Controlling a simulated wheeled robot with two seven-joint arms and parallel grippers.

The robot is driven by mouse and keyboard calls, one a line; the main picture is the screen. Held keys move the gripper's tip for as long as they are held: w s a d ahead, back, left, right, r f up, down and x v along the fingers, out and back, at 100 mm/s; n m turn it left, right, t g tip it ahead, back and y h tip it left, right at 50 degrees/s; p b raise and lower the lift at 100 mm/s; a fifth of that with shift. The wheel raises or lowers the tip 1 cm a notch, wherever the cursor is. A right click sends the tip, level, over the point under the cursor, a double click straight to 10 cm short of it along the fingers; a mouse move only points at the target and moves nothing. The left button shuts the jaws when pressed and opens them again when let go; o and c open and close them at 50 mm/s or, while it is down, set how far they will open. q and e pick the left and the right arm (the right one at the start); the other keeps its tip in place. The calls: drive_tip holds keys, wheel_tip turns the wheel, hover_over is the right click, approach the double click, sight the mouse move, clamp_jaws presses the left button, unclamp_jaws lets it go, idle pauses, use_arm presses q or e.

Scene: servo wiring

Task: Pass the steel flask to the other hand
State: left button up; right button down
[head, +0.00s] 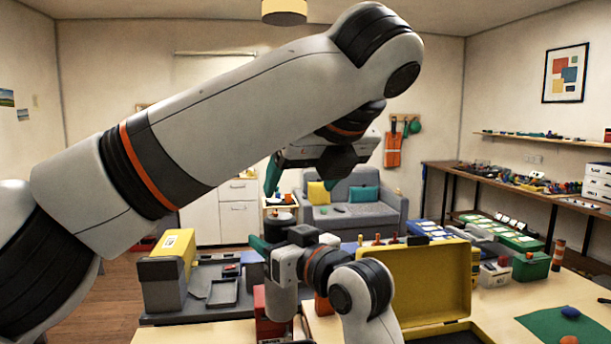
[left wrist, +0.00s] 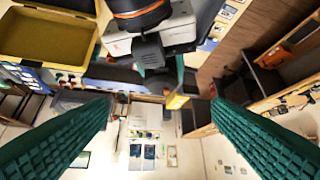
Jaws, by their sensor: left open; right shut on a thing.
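My left gripper (head: 273,178) hangs at the end of the large arm that crosses the head view. In the left wrist view its two green ridged fingers stand wide apart with nothing between them at the tips (left wrist: 160,101). My right gripper (head: 259,243) is lower in the head view, its green fingers partly hidden behind its own wrist. It also shows in the left wrist view (left wrist: 180,69), past the left fingers and apart from them.
An open yellow case (head: 428,280) stands on the bench at right. A grey tray area (head: 205,270) with a yellow-topped box (head: 165,268) lies at left. A red box (head: 268,318) is near the right arm. Green-lidded bins (head: 530,265) stand farther right.

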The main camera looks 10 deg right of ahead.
sight(282, 217)
use_arm(q)
drive_tip(key=x, duration=1.1)
drive_tip(key=shift+w+a+f, duration=0.15)
drive_tip(key=shift+w+f, duration=0.1)
drive_tip(key=shift+w, duration=0.05)
drive_tip(key=c, duration=1.1)
drive_tip(key=shift+c, duration=1)
use_arm(e)
drive_tip(key=c, duration=0.6)
unclamp_jaws()
drive_tip(key=shift+o, duration=0.2)
